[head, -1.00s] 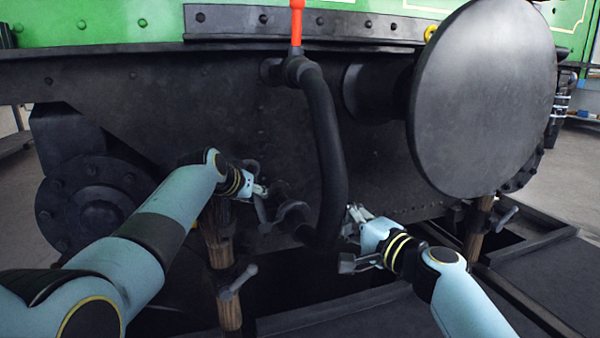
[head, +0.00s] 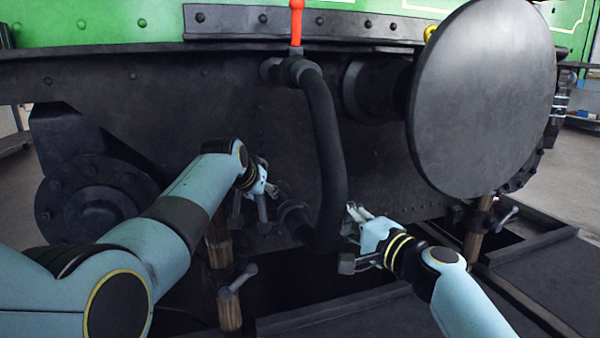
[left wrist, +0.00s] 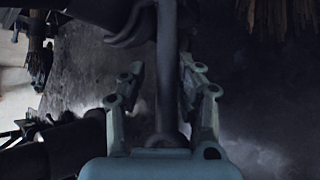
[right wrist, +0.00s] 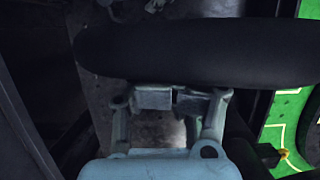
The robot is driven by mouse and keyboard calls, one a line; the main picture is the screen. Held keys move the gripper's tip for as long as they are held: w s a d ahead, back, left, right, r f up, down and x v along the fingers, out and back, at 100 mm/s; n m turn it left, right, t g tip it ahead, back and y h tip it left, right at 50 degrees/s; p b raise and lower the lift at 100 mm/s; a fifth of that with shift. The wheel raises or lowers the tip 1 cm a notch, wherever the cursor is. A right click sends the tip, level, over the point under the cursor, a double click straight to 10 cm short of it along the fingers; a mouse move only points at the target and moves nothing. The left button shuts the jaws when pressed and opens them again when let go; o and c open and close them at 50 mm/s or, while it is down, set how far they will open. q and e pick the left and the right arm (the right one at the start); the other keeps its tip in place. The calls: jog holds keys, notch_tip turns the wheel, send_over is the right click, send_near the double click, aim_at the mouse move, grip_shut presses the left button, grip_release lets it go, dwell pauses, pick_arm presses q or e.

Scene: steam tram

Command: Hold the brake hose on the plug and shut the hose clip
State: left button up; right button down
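The black brake hose (head: 325,140) hangs in a curve from its upper fitting, its lower end beside a dark fitting (head: 292,213) that I take for the plug. The clip's details are too dark to make out. My left gripper (head: 264,190) is left of this fitting. The left wrist view shows its open fingers (left wrist: 160,85) either side of a grey bar (left wrist: 168,60), with gaps; I take it for the clip's lever. My right gripper (head: 354,218) is right of the hose's lower end. In the right wrist view its fingers (right wrist: 173,100) are together, against or beneath the hose (right wrist: 200,52).
A large round buffer (head: 485,100) juts out at the upper right. A red handle (head: 297,20) stands above the hose's upper fitting. Wooden-handled levers rise from below, one at the left (head: 229,300), one at the right (head: 478,228). The dark tram front is close behind.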

pick_arm(q)
jog(key=o, duration=0.3)
jog(key=shift+a, duration=0.1)
pick_arm(e)
jog(key=shift+a+r, duration=0.15)
jog(key=shift+a, duration=0.05)
pick_arm(q)
jog(key=shift+r, duration=0.1)
pick_arm(e)
jog(key=c, duration=1.3)
grip_release()
pick_arm(q)
jog(key=v, duration=0.8)
jog(key=shift+s+a+r, duration=0.15)
jog(key=shift+s+r, duration=0.1)
pick_arm(e)
jog(key=o, duration=0.6)
jog(key=shift+w+r, duration=0.1)
jog(key=shift+r, duration=0.2)
pick_arm(q)
jog(key=shift+s+a, duration=0.1)
jog(key=shift+a, duration=0.05)
pick_arm(e)
jog(key=v, duration=0.4)
jog(key=f+v, duration=0.1)
jog(key=v, duration=0.7)
jog(key=shift+d+f, duration=0.2)
jog(key=shift+d, duration=0.05)
